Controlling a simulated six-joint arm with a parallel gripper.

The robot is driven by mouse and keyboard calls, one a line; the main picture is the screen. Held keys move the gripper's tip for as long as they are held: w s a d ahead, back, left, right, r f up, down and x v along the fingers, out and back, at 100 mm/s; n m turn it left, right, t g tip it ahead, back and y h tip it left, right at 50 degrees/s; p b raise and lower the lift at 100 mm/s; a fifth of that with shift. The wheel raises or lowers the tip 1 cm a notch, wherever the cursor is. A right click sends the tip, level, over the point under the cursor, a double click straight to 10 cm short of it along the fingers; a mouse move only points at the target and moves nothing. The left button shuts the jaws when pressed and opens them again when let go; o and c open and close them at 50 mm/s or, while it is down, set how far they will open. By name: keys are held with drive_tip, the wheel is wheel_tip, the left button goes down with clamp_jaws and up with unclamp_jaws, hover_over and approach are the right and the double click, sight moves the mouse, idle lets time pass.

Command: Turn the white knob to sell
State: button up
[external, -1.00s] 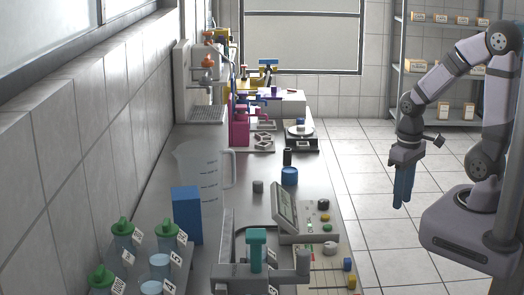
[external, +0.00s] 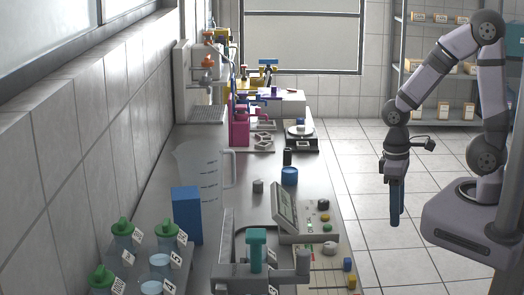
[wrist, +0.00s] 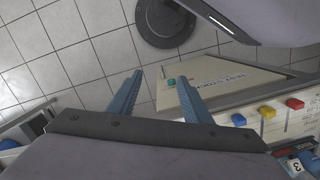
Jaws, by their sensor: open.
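A pale, whitish knob (external: 330,248) sits on the front right of the control console. I cannot read any marking around it, so its setting does not show. The console has a tilted screen (external: 285,209). My gripper (external: 395,222) hangs pointing down over the floor, to the right of the bench and apart from the knob. In the wrist view my two blue fingers (wrist: 160,76) are spread apart with nothing between them. I cannot make out the white knob in the wrist view.
A black knob (external: 323,204) and small coloured buttons (external: 325,217) share the console. Blue and yellow levers (external: 348,264) stand nearer the camera. A beaker (external: 200,175) and blue box (external: 187,215) stand on the bench. The floor around my gripper is clear.

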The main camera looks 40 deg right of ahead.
drive_tip(key=w+a+n+p, duration=0.2)
drive_tip(key=a+n, duration=0.2)
drive_tip(key=a, duration=0.8)
wheel_tip(320, 180, up, 3)
drive_tip(key=t, duration=0.1)
hover_over(331, 244)
drive_tip(key=shift+r+m+y, duration=0.15)
drive_tip(key=shift+m+y, duration=0.15)
drive_tip(key=shift+r+m, duration=0.15)
drive_tip(key=shift+m, duration=0.15)
drive_tip(key=shift+f, duration=0.35)
drive_tip(key=shift+f+p, duration=0.7)
drive_tip(key=shift+f, duration=2.65)
drive_tip(key=shift+c, duration=0.7)
drive_tip(key=c, duration=0.9)
